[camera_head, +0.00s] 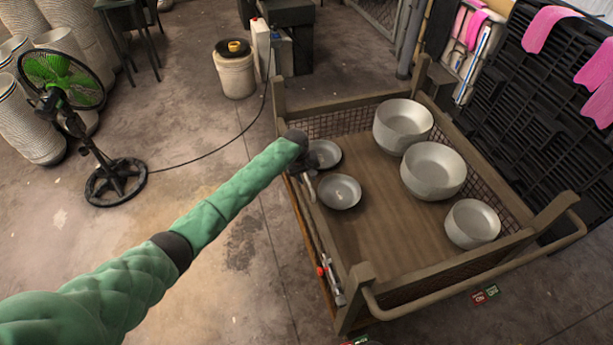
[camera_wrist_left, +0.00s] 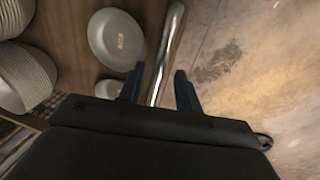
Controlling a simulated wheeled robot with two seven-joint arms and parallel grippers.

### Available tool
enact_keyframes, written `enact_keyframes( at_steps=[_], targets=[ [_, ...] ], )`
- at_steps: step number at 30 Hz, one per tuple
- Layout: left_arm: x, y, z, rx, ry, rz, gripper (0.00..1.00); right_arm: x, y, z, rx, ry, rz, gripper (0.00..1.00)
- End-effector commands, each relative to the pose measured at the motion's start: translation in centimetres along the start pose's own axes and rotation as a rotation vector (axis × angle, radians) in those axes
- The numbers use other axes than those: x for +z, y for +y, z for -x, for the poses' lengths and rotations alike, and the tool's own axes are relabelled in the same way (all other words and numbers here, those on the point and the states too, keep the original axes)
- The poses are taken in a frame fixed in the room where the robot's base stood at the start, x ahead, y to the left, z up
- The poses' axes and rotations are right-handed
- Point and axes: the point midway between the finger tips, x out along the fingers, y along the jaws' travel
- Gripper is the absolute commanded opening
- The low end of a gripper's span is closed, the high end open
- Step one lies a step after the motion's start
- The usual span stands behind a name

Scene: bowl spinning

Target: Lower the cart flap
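The wooden-floored cart (camera_head: 385,225) with mesh sides stands at the right of centre in the head view. Its left side has a long narrow edge with a metal latch and red knob (camera_head: 321,271), which looks like the flap side; I see it almost edge-on and cannot tell its angle. My left gripper (camera_head: 308,183) is at this edge, partly hidden by my wrist. In the left wrist view its two fingers (camera_wrist_left: 159,90) are apart, with a shiny metal bar (camera_wrist_left: 167,52) running between them; contact is not clear. My right gripper is out of view.
Two shallow bowls (camera_head: 340,191) lie in the cart near my gripper. Deeper bowl stacks (camera_head: 433,171) stand at its right. A green fan (camera_head: 62,80), a bucket (camera_head: 236,75) and a cable are to the left. Floor left of the cart is clear.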

Motion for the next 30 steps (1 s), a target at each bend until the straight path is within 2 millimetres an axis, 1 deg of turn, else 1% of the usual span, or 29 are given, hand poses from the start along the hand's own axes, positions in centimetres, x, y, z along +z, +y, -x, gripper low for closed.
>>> enact_keyframes(
  at_steps=[4,5,9,10,17,22,26,30],
  targets=[
    [0.0,0.0,0.0,0.0,0.0,0.0,0.34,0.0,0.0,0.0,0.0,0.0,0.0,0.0],
    [0.0,0.0,0.0,0.0,0.0,0.0,0.3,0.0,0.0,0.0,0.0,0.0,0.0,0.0],
    [0.0,0.0,0.0,0.0,0.0,0.0,0.03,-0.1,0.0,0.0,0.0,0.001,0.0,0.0],
    [0.0,0.0,0.0,0.0,0.0,0.0,0.0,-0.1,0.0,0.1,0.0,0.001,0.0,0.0],
    [0.0,0.0,0.0,0.002,0.0,0.0,0.0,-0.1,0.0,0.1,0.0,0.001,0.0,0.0],
    [0.0,-0.8,0.2,0.027,-0.001,0.002,0.0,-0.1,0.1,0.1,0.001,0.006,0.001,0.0],
    [0.0,-2.2,0.4,0.075,-0.001,0.003,0.0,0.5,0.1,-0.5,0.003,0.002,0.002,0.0],
    [-0.1,-4.2,0.6,0.156,-0.001,0.004,0.0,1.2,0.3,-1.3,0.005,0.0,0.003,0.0]
  ],
)
